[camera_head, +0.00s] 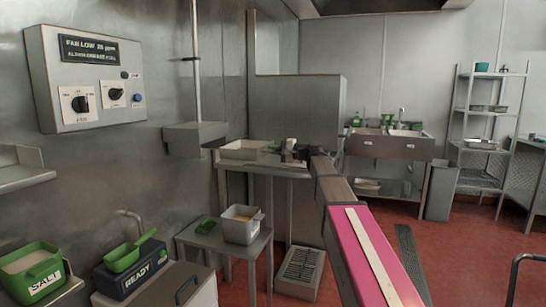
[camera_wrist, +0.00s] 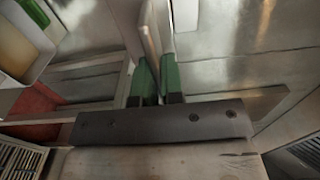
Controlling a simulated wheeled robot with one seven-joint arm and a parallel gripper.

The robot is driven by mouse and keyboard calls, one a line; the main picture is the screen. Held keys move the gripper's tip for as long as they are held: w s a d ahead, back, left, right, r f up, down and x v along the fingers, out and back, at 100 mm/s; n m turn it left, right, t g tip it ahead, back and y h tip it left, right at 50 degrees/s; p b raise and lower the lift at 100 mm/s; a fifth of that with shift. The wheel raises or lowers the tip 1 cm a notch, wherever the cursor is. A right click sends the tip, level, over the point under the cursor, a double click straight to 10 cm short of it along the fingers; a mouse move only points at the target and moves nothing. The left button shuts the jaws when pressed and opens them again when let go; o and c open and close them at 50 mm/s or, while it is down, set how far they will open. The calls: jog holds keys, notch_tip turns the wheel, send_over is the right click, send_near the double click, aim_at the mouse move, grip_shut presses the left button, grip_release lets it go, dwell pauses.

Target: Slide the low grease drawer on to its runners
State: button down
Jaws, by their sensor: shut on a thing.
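A shallow pale metal tray (camera_head: 240,150), which looks like the grease drawer, sits at the steel table beside the wall. My gripper (camera_head: 294,154) is at the tray's right, partly hidden by its own arm. In the wrist view, the green fingertips of my gripper (camera_wrist: 158,82) are close together on a thin pale upright edge (camera_wrist: 151,30). This edge may be part of the drawer; most of the held thing is out of view. I cannot make out the runners.
A grey box (camera_head: 195,138) hangs on the left wall. A low stand (camera_head: 190,236) holds a pan (camera_head: 241,225) and a green scoop. A grated floor unit (camera_head: 300,271) stands below the table. Red floor is open at the right.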

aim_at(263, 148)
jog(key=shift+x, duration=2.5)
jog(key=shift+w+a, duration=0.1)
jog(key=shift+a, duration=0.2)
jog(key=shift+x, duration=4.95)
jog(key=x, duration=0.9)
jog(key=shift+a, duration=0.2)
jog(key=shift+w+a+f, duration=0.15)
jog(key=shift+a+f, duration=0.15)
jog(key=shift+f, duration=0.05)
